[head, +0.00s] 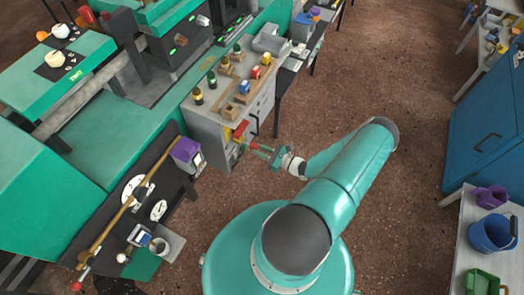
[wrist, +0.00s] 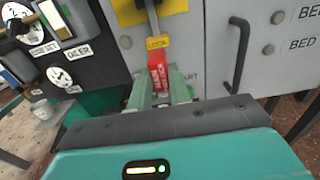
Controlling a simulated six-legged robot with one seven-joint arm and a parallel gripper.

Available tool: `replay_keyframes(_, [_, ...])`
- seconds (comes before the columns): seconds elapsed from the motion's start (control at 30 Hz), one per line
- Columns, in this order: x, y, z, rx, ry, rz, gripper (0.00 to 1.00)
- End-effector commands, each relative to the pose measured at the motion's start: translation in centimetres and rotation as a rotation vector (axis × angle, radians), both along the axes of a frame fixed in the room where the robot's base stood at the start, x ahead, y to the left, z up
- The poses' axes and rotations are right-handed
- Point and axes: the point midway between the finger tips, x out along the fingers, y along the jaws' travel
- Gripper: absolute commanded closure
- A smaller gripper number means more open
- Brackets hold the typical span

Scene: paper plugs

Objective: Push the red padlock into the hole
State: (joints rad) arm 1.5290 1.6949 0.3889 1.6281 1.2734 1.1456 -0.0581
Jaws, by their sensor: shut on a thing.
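The red padlock (wrist: 158,74) is held between the two green fingers of my gripper (wrist: 160,84) in the wrist view. I cannot tell whether the padlock touches the plate. No hole can be made out; the padlock and fingers cover that part. In the head view, my gripper (head: 262,149) reaches left to the cabinet's front, with red at its tip.
The grey cabinet (head: 207,122) carries bottles and small blocks on top. A black handle (wrist: 238,55) sticks out right of the padlock. A dark panel with gauges (wrist: 60,78) is on the left. Brown floor (head: 400,220) is open on the right.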

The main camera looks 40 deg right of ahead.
Motion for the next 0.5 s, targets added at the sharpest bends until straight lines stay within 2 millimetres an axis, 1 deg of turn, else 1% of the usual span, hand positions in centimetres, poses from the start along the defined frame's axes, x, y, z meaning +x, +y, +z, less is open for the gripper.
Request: replay_keyframes(0.5, [1.1,0.4,0.0,-0.001,0.0,0.0,1.0])
